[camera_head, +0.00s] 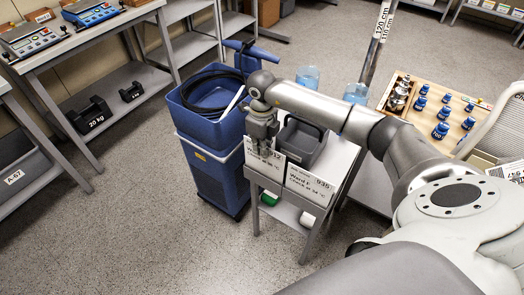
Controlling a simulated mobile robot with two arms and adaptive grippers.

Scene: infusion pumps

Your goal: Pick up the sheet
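Two white printed sheets hang or stand side by side at the front of a small grey cart. The right sheet (309,186) reads "Ward F" and "935". The left sheet (265,167) has its upper part covered by my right gripper (262,144), so its print shows only in part. My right gripper points down at the top edge of the left sheet. Its fingers are small and dark here, and I cannot tell whether they are shut on the paper. My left gripper is out of view.
The grey cart (337,160) carries a dark grey bin (304,146). A blue wheeled tub (214,130) with a black hose stands close on its left. Blue-tinted containers (307,77) are behind. Floor is clear at front left.

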